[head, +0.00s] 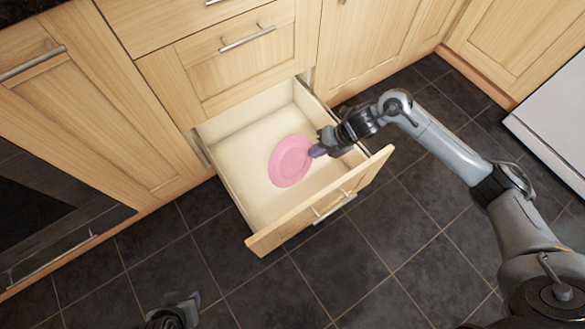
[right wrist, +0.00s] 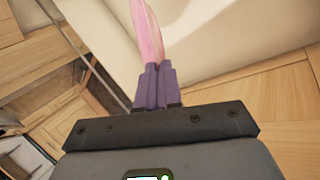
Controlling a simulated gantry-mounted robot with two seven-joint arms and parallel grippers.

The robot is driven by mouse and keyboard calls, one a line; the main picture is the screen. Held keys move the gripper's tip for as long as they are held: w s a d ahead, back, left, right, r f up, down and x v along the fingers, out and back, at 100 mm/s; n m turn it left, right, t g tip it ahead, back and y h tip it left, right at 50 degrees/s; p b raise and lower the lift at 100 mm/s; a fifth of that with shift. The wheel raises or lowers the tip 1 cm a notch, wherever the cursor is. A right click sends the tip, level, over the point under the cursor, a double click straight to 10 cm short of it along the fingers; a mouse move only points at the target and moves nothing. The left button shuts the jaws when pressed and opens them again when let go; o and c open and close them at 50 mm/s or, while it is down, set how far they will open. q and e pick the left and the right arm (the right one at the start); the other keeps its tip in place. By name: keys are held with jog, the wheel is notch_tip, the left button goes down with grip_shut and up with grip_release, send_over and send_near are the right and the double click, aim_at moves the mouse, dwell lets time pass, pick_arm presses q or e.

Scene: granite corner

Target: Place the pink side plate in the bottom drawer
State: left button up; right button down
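The pink side plate (head: 290,160) is in the open bottom drawer (head: 240,193), over its pale floor. In the head view I cannot tell whether it rests on the floor or is held just above it. My right gripper (head: 318,150) reaches over the drawer's right side to the plate's right rim. In the right wrist view the purple fingers (right wrist: 157,85) are shut together on the edge of the pink plate (right wrist: 149,35), which looks tilted edge-on. My left gripper (head: 190,303) is low at the bottom edge of the head view, apart from the drawer, and its fingers are unclear.
The drawer front (head: 320,203) stands out over the dark tiled floor (head: 430,240). Closed drawers (head: 235,60) are above it. An oven (head: 40,200) is at left and a white appliance (head: 550,130) at right. Drawer space left of the plate is empty.

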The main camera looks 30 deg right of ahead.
aim_at(291, 161)
notch_tip(291, 161, down, 10)
jog(key=b, duration=0.5)
jog(key=c, duration=1.3)
grip_release()
